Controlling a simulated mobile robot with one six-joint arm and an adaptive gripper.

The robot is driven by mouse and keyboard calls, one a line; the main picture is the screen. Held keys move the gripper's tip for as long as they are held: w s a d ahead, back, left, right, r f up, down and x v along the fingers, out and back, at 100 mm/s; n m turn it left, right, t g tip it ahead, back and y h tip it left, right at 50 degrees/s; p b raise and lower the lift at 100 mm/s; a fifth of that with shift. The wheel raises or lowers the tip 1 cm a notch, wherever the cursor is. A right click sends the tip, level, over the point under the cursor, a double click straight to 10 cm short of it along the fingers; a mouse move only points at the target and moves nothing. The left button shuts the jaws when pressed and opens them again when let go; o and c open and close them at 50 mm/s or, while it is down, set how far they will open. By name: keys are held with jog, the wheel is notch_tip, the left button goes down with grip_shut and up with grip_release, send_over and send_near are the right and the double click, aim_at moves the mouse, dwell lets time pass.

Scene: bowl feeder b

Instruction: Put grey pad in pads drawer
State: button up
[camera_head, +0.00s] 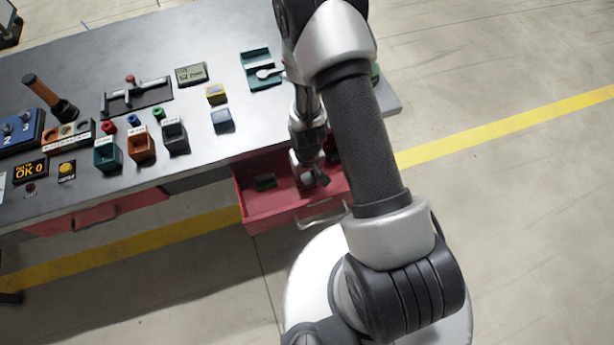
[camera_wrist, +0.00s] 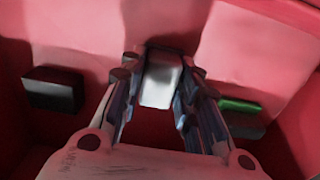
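The grey pad (camera_wrist: 161,82) is a small pale block between the two fingertips of my gripper (camera_wrist: 162,72) in the wrist view. The fingers lie close against its left and right sides, and my gripper appears shut on it. The open red pads drawer (camera_head: 262,213) is at the table's front, and my gripper (camera_head: 311,180) points down inside it in the head view. I cannot tell whether the pad touches the drawer floor.
A black block (camera_wrist: 54,90) lies in the drawer left of my gripper. A green-topped dark block (camera_wrist: 241,112) lies to the right, close to the right finger. The table (camera_head: 120,55) behind carries several coloured bins, including an orange bin (camera_head: 141,146).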

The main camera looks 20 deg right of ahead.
jog(key=o, duration=0.3)
jog(key=shift+o, duration=0.2)
notch_tip(320, 180, up, 12)
jog(key=r+p, duration=0.1)
jog(key=p, duration=0.4)
notch_tip(320, 180, up, 21)
jog(key=t, duration=0.2)
send_over(307, 177)
jog(key=s+r+t, duration=0.2)
jog(key=s+r, duration=1.1)
jog(key=s, duration=0.1)
jog(key=shift+s+r+t, duration=0.3)
jog(key=shift+s+r, duration=0.05)
jog(key=shift+r, duration=0.05)
